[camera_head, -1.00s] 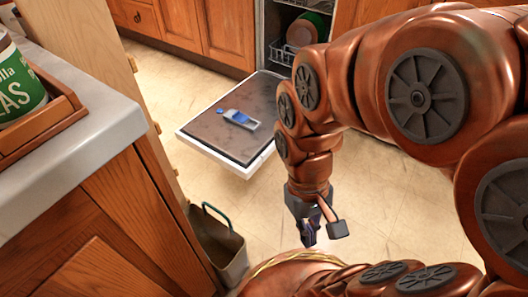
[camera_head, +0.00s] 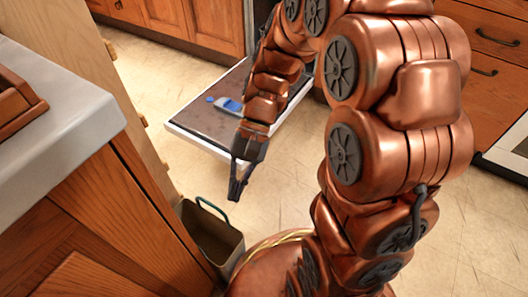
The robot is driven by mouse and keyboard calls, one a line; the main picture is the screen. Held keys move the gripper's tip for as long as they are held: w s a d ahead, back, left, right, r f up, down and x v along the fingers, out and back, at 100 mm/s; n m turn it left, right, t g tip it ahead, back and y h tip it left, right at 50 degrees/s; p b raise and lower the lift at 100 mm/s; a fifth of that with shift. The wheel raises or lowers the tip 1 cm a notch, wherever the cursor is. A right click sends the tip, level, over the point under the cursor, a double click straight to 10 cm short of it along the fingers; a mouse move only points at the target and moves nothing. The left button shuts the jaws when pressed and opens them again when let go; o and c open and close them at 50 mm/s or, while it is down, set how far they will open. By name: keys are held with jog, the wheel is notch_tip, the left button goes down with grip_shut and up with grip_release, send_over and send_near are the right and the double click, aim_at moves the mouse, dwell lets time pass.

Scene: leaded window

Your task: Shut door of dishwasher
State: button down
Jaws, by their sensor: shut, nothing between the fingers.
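The dishwasher door (camera_head: 195,118) is folded down flat, open, low above the floor at the upper middle of the head view. A blue-and-white item (camera_head: 229,105) lies on its inner face. My gripper (camera_head: 236,196) hangs in front of the door's near right part, pointing down, its fingers shut and empty. It overlaps the door's near edge in the picture; I see no clear contact. My arm hides the door's right part and most of the dishwasher's inside.
A grey bin (camera_head: 212,240) with a green handle stands on the floor beside the left counter (camera_head: 70,110). A wooden tray (camera_head: 15,105) sits on that counter. Wooden cabinets (camera_head: 205,25) line the back. Tiled floor is clear in front of the door.

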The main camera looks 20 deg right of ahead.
jog(key=w+d+f+m+t+y+b, duration=0.1)
jog(key=w+f+m+t+y+b, duration=0.15)
jog(key=w+f+m+y, duration=0.6)
jog(key=w+d+f+m+t+y+b, duration=0.1)
jog(key=w+d+f+t, duration=0.2)
jog(key=w, duration=1.1)
jog(key=w+d+f+m+t+b, duration=0.2)
jog(key=w+d+f+m+t, duration=0.4)
jog(key=f, duration=0.4)
jog(key=w+d+f+m+t+b, duration=0.1)
jog(key=w+d+f+m+t, duration=0.3)
jog(key=d+f, duration=0.45)
jog(key=s+d+f+m+t+h+b, duration=0.25)
jog(key=d+f+m+t+h, duration=0.3)
jog(key=d+f+t, duration=0.6)
jog(key=w+a+g, duration=0.3)
jog(key=w+a, duration=0.3)
jog(key=w, duration=0.1)
jog(key=shift+w+a+f+g+y, duration=0.15)
jog(key=shift+f+g+y, duration=0.1)
jog(key=shift+g+y, duration=0.05)
